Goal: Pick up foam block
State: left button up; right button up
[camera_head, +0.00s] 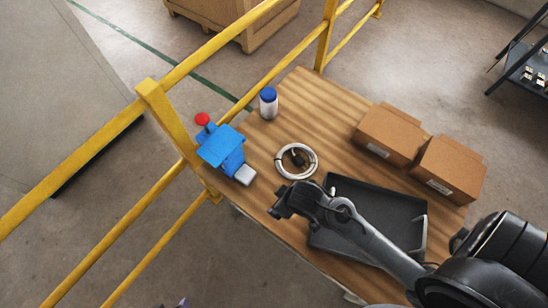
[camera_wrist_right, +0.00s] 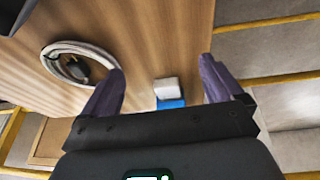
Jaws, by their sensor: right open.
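A small pale grey-white block (camera_head: 244,175), which looks like the foam block, sits at the table's left edge against the foot of a blue device (camera_head: 222,147) with a red knob. In the right wrist view the pale block (camera_wrist_right: 166,88) lies between and beyond my purple fingertips, with a strip of blue beside it. My right gripper (camera_wrist_right: 160,78) is open and empty, apart from the block. In the head view its dark end (camera_head: 281,207) is below and right of the block. Only a purple sliver, probably my left gripper (camera_head: 183,302), shows at the bottom edge.
A yellow railing (camera_head: 165,125) runs along the table's left side, close to the blue device.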

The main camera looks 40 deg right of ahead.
jog(key=w+r+p, duration=0.1)
jog(key=w, duration=0.1)
pick_arm(q)
notch_tip(320, 180, up, 11)
jog(key=p, duration=0.9)
pick_arm(e)
jog(key=g, duration=0.1)
send_near(245, 174)
jog(key=f+b, duration=0.2)
jog(key=shift+w+d+f+n+y, duration=0.15)
jog(key=shift+d+f+n+y, duration=0.05)
jog(key=shift+f+n+y, duration=0.1)
jog(key=shift+b+x, duration=1.6)
jog(key=shift+x, duration=1.55)
pick_arm(q)
jog(key=x, duration=0.2)
jog(key=s+x, duration=0.1)
jog(key=x, duration=0.2)
jog(key=shift+d+f, duration=0.1)
jog(key=shift+d, duration=0.05)
pick_arm(e)
jog(key=shift+w+d+r, duration=0.1)
jog(key=shift+w, duration=0.1)
jog(key=c, duration=1.1)
pick_arm(q)
jog(key=shift+d, duration=0.15)
